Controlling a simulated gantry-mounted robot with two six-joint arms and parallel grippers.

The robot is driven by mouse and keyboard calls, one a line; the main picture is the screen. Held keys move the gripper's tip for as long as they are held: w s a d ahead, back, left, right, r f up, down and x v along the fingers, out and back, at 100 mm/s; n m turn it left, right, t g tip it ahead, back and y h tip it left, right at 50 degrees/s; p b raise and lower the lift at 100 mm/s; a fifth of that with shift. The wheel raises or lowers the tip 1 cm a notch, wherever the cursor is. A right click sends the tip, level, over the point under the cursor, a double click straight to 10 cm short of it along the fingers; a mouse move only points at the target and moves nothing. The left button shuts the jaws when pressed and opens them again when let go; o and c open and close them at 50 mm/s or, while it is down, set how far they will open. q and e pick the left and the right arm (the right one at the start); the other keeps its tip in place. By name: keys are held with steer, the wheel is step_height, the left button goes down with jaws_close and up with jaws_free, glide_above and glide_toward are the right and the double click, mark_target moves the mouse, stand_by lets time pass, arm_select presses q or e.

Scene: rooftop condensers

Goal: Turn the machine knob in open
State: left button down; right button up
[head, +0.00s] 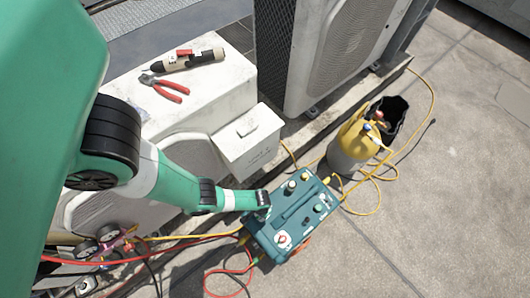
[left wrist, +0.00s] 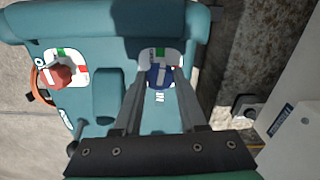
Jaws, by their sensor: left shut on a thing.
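The teal machine (head: 292,222) sits on the paved floor in the head view, with several knobs on its top. In the left wrist view a blue knob (left wrist: 160,77) sits on a white label with a green mark, and the letters "IN" show below it. My left gripper (left wrist: 161,84) is shut on this blue knob, one finger on each side. In the head view my left gripper (head: 265,205) reaches the machine's left end, and the blue knob is hidden there. A red knob (left wrist: 57,76) on another white label is apart from the gripper. My right gripper is not in view.
A yellow-topped cylinder (head: 352,145) and a black bucket (head: 392,118) stand right of the machine. Yellow hoses (head: 372,211) and a red hose (head: 208,276) lie around it. Pliers (head: 168,88) lie on a white unit (head: 215,97). The floor at right is clear.

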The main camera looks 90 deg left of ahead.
arm_select(q)
steer(key=shift+n, duration=0.5)
steer(key=shift+c, duration=2.3)
jaws_free()
step_height(320, 180, up, 12)
steer(key=p, duration=1)
steer(key=shift+f, duration=0.15)
